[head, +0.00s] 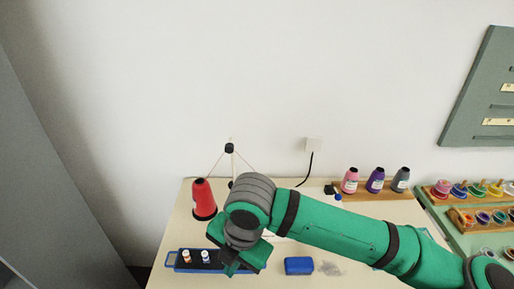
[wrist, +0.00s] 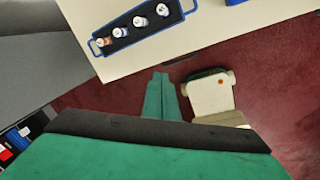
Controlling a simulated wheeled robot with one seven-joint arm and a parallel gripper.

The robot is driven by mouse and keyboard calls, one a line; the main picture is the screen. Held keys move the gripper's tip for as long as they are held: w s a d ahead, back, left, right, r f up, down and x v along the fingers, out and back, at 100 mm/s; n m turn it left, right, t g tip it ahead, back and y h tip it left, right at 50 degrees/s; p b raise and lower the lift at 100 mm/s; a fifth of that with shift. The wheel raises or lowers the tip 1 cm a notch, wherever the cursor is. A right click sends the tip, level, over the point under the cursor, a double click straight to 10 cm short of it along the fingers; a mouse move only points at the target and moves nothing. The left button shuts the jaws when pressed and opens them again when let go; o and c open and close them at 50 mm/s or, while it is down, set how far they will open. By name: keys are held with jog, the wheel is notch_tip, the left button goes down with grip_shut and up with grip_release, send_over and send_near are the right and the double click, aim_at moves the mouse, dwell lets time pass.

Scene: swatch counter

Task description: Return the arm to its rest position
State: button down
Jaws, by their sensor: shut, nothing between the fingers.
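My arm (head: 335,228) is green with grey joints and reaches from the lower right across the counter in the head view. My gripper (wrist: 161,76) shows in the wrist view with its two green fingers together and nothing between them. It points past the counter's edge, over the dark red floor.
The pale counter (head: 172,222) holds a blue-rimmed tray (wrist: 97,50) of small bottles, a red cone-shaped thing (head: 203,198) and a blue block (head: 299,266). Pink, purple and grey bottles (head: 375,181) stand at the back. A grey panel (head: 50,170) rises at left.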

jog(key=w+a+r+m+t+y, duration=0.1)
jog(key=w+a+r+y, duration=0.2)
jog(key=a, duration=0.5)
jog(key=a+r+m+t+y, duration=0.1)
jog(key=a+r+y, duration=0.35)
jog(key=a, duration=0.45)
jog(key=w+a+r+m+t+y, duration=0.2)
jog(key=w+r+m+t+y, duration=0.2)
jog(key=r+m+t+y, duration=0.5)
jog(key=s+d+f+m+t+h, duration=0.2)
jog(key=d+f+m+t+h, duration=0.2)
jog(key=d+f+m+h, duration=0.45)
jog(key=s+d+f+m+t+h, duration=0.25)
jog(key=d+f+m+h, duration=0.3)
jog(key=f+m, duration=0.6)
jog(key=s+d+f+g+h, duration=0.1)
jog(key=s+d+f, duration=0.2)
jog(key=s, duration=0.5)
jog(key=s+d+f+g+h, duration=0.1)
jog(key=s+d+f, duration=0.3)
jog(key=s, duration=0.5)
jog(key=s+d+f+n+g+h, duration=0.1)
jog(key=s+d+f+h, duration=0.2)
jog(key=s+f, duration=0.4)
jog(key=shift+s+d, duration=0.45)
jog(key=shift+s, duration=0.75)
